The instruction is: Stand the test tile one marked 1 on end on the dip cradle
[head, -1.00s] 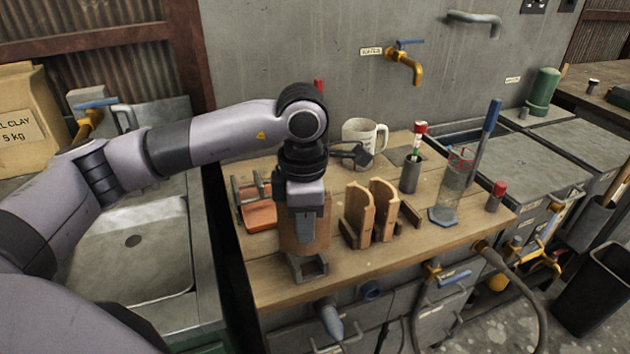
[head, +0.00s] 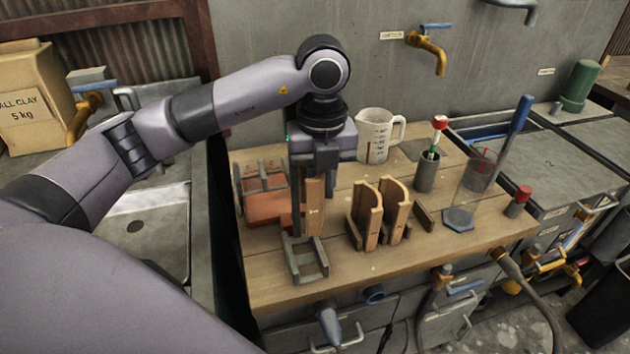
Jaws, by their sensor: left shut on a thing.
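My left gripper (head: 308,178) points down over the bench and is shut on a brown tile (head: 315,208), held upright with a small pale mark on its face. The mark is too small to read. A grey open frame, apparently the dip cradle (head: 322,268), sits at the bench's front left, just below the tile. The tile's lower end is at the cradle's back edge in the picture. I cannot tell whether it touches the cradle. A gripper finger hides the tile's left part. My right gripper is not in view.
Behind the gripper is a grey rack (head: 262,180) with a terracotta piece (head: 268,207). To the right stand curved brown tiles (head: 366,212), a measuring jug (head: 374,135), a grey holder (head: 426,172), a clear cylinder (head: 474,180) and a red-capped bottle (head: 518,202). The front middle of the bench is clear.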

